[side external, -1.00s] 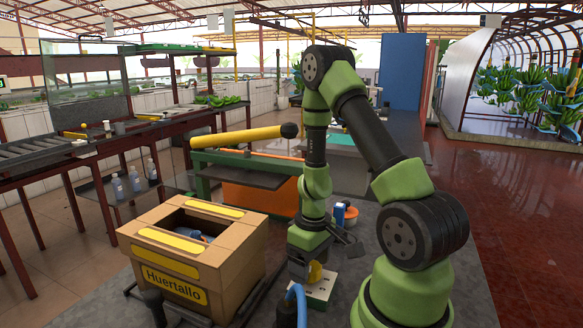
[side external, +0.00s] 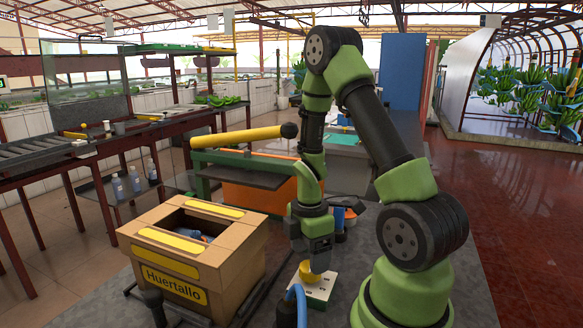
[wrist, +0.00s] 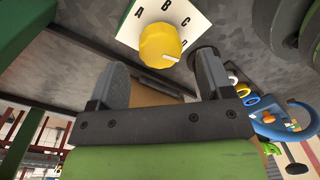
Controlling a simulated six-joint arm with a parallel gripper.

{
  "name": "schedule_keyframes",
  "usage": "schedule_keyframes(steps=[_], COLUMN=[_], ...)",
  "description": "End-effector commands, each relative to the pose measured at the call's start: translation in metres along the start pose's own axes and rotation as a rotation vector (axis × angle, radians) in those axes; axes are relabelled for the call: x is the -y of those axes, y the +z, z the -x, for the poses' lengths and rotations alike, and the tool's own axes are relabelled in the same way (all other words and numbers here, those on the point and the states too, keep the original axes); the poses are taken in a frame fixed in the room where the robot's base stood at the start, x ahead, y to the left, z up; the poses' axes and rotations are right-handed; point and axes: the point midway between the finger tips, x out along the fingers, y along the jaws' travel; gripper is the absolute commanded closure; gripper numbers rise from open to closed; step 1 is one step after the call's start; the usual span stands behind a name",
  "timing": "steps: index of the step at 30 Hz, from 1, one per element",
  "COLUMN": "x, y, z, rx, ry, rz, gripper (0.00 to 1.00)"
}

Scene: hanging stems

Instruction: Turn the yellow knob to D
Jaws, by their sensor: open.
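The yellow knob (side external: 308,273) sits on a white plate (side external: 322,287) on the grey table in the side view. In the wrist view the knob (wrist: 160,46) shows a small white mark on its lower right edge. My gripper (side external: 319,258) is just above the knob in the side view. In the wrist view my gripper (wrist: 160,68) is open, its fingers apart and empty, with the knob beyond the gap between them.
A cardboard box (side external: 222,259) marked Huertallo stands left of the plate. A blue curved tube (side external: 298,296) rises close in front of the plate. An orange and blue item (side external: 345,215) lies behind my gripper.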

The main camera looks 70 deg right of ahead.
Motion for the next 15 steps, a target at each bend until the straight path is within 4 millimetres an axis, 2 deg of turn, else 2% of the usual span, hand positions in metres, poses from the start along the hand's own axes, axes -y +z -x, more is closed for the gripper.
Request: schedule_keyframes(steps=[10, 15], x=[-0.002, 0.005], y=[0.000, -0.021], z=[0.073, 0.101], rx=[0.001, -0.030], ry=[0.011, 0.084], rz=[-0.004, -0.153], gripper=[0.27, 0.27])
